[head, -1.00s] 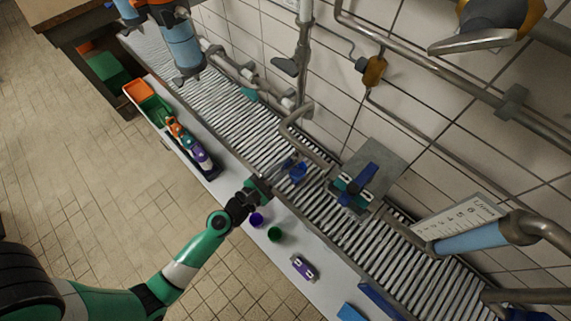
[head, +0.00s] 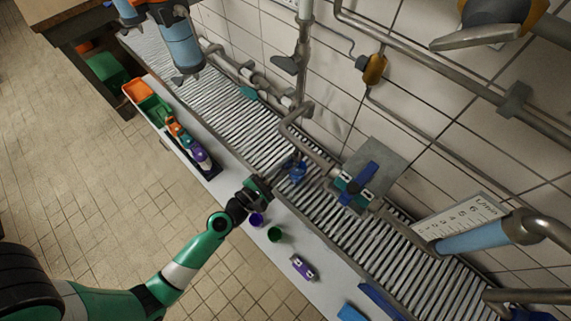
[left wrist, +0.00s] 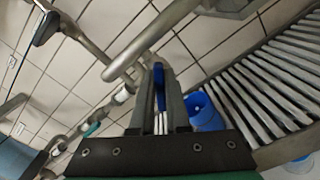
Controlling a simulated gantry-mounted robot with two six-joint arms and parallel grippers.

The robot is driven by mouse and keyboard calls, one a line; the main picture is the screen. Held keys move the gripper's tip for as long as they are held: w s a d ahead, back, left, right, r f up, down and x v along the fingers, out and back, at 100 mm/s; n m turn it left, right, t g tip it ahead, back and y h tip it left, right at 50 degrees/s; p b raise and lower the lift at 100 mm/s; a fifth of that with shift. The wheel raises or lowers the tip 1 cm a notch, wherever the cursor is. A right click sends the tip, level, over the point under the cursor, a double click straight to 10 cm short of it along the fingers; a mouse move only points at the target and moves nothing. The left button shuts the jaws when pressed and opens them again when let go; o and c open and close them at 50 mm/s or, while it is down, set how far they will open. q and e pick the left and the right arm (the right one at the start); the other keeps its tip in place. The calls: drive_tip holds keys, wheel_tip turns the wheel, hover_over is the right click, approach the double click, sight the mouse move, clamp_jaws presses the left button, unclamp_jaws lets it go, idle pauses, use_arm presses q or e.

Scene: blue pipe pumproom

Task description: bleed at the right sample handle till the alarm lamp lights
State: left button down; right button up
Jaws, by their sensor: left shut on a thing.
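My left gripper (head: 276,182) reaches over the grated channel beside the end of a bent pipe (head: 292,132). In the left wrist view its fingers (left wrist: 159,100) are shut on a narrow blue handle (left wrist: 159,80), mostly hidden between them. A blue cup (left wrist: 206,112) is just right of the fingers; it also shows below the pipe end in the head view (head: 297,174). Further right is a blue valve handle (head: 360,184) before a grey plate. An amber lamp-like fitting (head: 374,68) is on the wall; I cannot tell whether it is lit. My right gripper is not seen.
A flow gauge scale (head: 458,218) is at right. Pipes crowd the wall above the grating.

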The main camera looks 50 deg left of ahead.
use_arm(q)
drive_tip(key=m+b, duration=0.1)
drive_tip(key=m, duration=0.4)
drive_tip(key=shift+d+f+m, duration=0.1)
drive_tip(key=shift+f+m, duration=0.05)
drive_tip(key=shift+m, duration=0.15)
drive_tip(key=m+b, duration=0.1)
drive_tip(key=m, duration=0.4)
drive_tip(key=shift+m, duration=0.3)
drive_tip(key=c, duration=0.9)
unclamp_jaws()
drive_tip(key=shift+f, duration=0.1)
drive_tip(key=shift+s, duration=0.1)
drive_tip(key=s+d+b, duration=0.1)
drive_tip(key=s+b, duration=0.3)
drive_tip(key=s, duration=0.7)
drive_tip(key=shift+s+d+b, duration=0.15)
drive_tip(key=shift+b, duration=0.25)
